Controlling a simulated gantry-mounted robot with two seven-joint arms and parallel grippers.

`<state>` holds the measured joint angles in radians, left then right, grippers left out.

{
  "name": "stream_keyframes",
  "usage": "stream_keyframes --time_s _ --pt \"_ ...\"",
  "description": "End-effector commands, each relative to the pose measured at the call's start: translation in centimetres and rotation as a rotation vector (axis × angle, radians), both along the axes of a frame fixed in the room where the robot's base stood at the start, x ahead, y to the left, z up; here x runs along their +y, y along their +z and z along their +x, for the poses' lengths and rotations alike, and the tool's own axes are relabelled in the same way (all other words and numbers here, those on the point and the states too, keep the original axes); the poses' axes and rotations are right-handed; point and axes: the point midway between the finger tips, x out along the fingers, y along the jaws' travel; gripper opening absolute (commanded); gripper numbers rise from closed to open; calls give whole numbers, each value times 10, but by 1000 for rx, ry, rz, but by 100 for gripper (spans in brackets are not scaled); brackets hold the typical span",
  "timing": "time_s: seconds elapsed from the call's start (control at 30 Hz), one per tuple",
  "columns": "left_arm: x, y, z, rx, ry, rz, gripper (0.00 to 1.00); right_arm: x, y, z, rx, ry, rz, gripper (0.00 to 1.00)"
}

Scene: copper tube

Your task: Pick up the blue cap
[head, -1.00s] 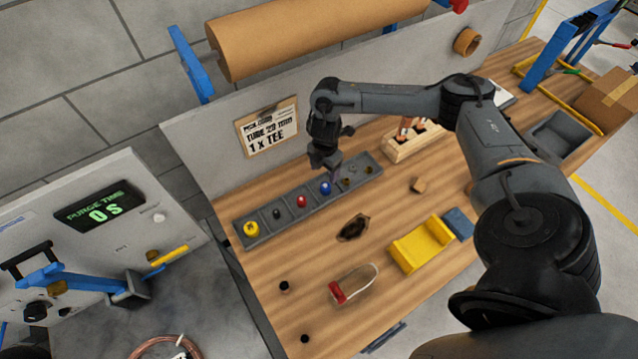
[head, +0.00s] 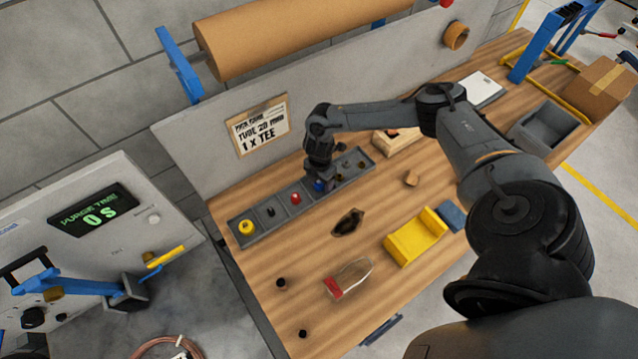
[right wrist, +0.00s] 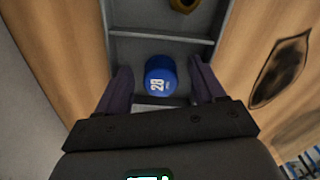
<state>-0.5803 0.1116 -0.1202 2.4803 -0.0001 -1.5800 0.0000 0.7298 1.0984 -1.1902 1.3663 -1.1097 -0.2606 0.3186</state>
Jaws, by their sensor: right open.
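The blue cap (right wrist: 160,76) sits in a compartment of the grey divided tray (right wrist: 160,48). It bears white digits that look like 28. In the head view the blue cap (head: 319,186) is partly hidden under my right gripper (head: 318,178). In the right wrist view the open fingers of my right gripper (right wrist: 160,84) stand on either side of the cap, with a gap to each. I cannot tell how far the fingertips are above the tray floor. My left gripper is not in view.
The tray also holds a yellow cap (head: 247,227), a red cap (head: 295,198) and small dark parts. A wooden block (head: 398,139) stands near its right end. A dark burnt patch (head: 348,222), a yellow holder (head: 415,238) and a red-ended clear item (head: 348,279) lie in front.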

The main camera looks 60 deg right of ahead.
Motion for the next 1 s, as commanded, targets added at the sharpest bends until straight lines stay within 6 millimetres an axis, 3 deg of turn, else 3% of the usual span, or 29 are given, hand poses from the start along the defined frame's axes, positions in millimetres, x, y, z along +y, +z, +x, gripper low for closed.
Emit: stream_keyframes --time_s 0.13,0.5,1.0 --pt "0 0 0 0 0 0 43 0 0 0 0 0 0 69" --pt "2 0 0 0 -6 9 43 0 0 0 1 0 0 12" --pt "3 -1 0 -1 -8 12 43 0 10 0 0 1 1 10"
